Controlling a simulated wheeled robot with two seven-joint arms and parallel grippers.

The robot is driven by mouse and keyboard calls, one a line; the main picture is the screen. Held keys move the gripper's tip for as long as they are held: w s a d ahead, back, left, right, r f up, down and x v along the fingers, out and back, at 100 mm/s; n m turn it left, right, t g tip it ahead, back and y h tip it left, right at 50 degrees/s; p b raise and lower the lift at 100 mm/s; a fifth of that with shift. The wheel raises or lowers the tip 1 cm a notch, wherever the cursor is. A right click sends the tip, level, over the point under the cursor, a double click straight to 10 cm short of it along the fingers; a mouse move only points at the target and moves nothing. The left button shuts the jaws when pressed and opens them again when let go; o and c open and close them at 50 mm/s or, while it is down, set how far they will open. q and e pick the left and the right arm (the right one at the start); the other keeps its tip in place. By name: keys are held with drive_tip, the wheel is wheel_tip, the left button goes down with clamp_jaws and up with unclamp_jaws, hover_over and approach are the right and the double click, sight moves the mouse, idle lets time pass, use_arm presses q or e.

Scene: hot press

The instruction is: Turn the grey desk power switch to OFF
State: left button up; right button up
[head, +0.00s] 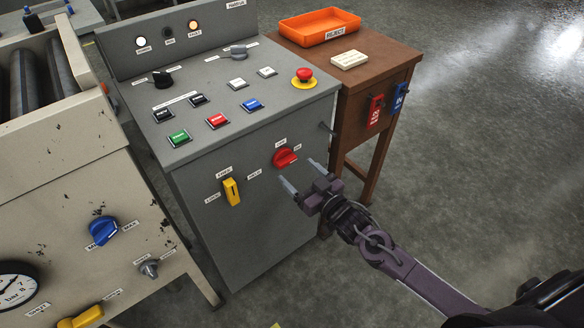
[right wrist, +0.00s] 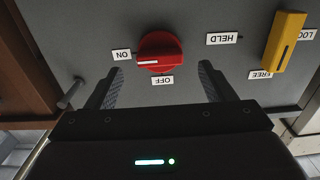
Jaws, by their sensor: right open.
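The power switch is a red rotary knob (head: 285,158) on the front face of the grey desk (head: 262,238). In the right wrist view the knob (right wrist: 160,50) appears upside down, with an ON label (right wrist: 122,55) at its left and an OFF label (right wrist: 163,81) below. Its white pointer line lies towards the ON side. My right gripper (head: 302,175) is open and empty in front of the knob, just to its lower right in the head view. In the right wrist view its fingertips (right wrist: 160,74) are spread wider than the knob, one on each side. My left gripper is not in view.
A yellow lever switch (head: 232,192) sits left of the knob, with labels FREE and HELD nearby. A red emergency button (head: 304,75) and several push buttons are on the desk top. A brown wooden table (head: 387,62) with an orange tray (head: 320,40) stands right. Floor at right is clear.

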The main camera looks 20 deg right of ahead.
sight(289, 164)
drive_tip(key=shift+x, duration=1.85)
drive_tip(key=c, duration=1)
